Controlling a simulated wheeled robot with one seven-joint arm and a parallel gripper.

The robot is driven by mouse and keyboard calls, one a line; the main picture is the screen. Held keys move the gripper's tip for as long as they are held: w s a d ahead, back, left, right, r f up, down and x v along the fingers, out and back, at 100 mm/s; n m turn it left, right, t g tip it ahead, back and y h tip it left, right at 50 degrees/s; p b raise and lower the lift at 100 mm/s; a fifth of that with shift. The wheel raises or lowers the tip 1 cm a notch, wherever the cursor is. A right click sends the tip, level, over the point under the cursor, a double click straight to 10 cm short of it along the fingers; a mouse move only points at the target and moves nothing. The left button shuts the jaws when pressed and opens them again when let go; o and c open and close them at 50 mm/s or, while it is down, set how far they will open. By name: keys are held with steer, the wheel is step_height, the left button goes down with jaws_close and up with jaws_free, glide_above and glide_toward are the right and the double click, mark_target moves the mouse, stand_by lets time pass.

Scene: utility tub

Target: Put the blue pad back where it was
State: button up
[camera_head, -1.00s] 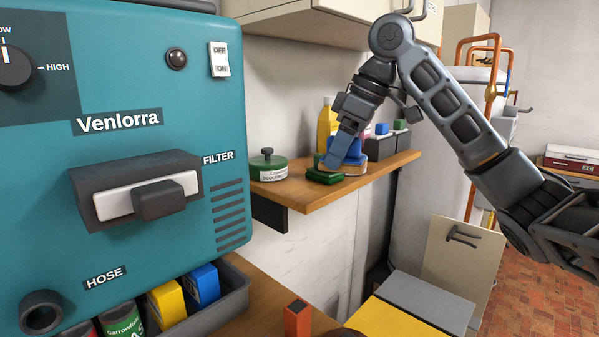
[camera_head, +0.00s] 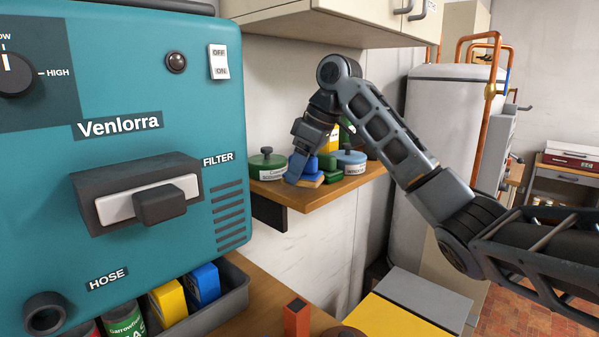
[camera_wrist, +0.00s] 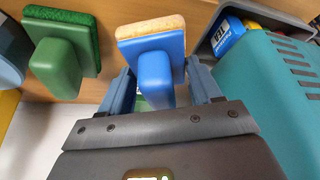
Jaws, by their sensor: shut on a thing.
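The blue pad (camera_head: 311,178) has a blue handle and a tan sponge face. It is in my gripper (camera_head: 301,174), low over the left part of the wooden shelf. I cannot tell whether its sponge touches the shelf. In the wrist view the blue pad (camera_wrist: 154,62) sits between the two fingers of my gripper (camera_wrist: 163,88), which are shut on its handle. A green pad (camera_head: 328,164) of the same shape is on the shelf just right of it; it also shows in the wrist view (camera_wrist: 60,58).
A green lidded tin (camera_head: 267,166) stands left of the blue pad. A blue lidded tin (camera_head: 351,161) stands right of the green pad. A yellow bottle (camera_head: 335,138) is behind. The shelf (camera_head: 345,188) has bare board at its front. A teal machine (camera_head: 130,150) fills the left.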

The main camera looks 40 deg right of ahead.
mark_target(312, 156)
steer(key=shift+x, duration=0.8)
steer(key=shift+d+f, duration=0.1)
steer(key=shift+f, duration=0.1)
steer(key=o, duration=0.9)
steer(key=shift+o, duration=0.2)
steer(key=shift+v, duration=3.95)
